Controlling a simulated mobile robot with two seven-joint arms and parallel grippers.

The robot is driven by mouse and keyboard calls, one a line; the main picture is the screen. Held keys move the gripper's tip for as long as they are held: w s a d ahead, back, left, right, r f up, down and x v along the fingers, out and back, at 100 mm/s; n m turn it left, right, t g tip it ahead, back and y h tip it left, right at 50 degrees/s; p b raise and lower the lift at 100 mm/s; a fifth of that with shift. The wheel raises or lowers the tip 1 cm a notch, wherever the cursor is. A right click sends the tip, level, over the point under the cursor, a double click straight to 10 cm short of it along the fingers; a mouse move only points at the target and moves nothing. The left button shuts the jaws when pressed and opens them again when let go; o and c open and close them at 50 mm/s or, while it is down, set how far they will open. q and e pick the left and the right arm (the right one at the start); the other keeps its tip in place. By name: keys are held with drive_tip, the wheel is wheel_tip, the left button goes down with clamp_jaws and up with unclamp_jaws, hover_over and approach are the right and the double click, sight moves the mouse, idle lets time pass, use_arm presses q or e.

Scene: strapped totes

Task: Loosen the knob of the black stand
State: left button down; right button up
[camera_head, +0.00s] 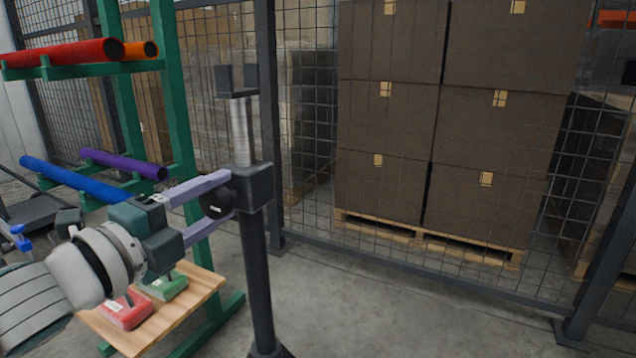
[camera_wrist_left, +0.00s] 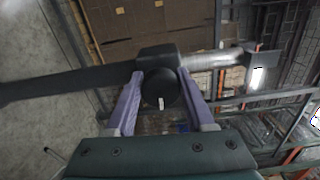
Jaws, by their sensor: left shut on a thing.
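The black stand (camera_head: 257,270) stands upright on the floor, with a silver inner post (camera_head: 241,130) and a U-shaped black top. Its black round knob (camera_head: 214,203) is on the left side of the collar (camera_head: 253,186). My left gripper (camera_head: 218,201) reaches in from the left, its two lilac fingers on either side of the knob. In the left wrist view the knob (camera_wrist_left: 162,88) sits between the fingers, with a small white mark on its face. The gripper is shut on the knob. My right gripper is not in view.
A green rack (camera_head: 172,90) with red, orange, purple and blue rolls stands at left. A wooden board (camera_head: 205,287) holding a red and a green item lies low behind my left arm. Stacked brown boxes (camera_head: 392,115) on a pallet stand behind a mesh fence. Floor at centre right is clear.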

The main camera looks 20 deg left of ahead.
use_arm(q)
drive_tip(key=n+p, duration=0.1)
drive_tip(key=n, duration=0.2)
drive_tip(key=shift+n+p, duration=0.3)
drive_tip(key=shift+n, duration=0.1)
drive_tip(key=n+p, duration=0.1)
drive_tip(key=n, duration=0.2)
drive_tip(key=shift+n, duration=0.3)
drive_tip(key=n+p, duration=0.1)
drive_tip(key=n, duration=0.2)
drive_tip(key=shift+n+p, duration=0.3)
drive_tip(key=shift+d+f+n+p, duration=0.15)
drive_tip(key=shift+n+p, duration=0.35)
drive_tip(key=shift+n, duration=1.6)
drive_tip(key=shift+c, duration=1.3)
unclamp_jaws()
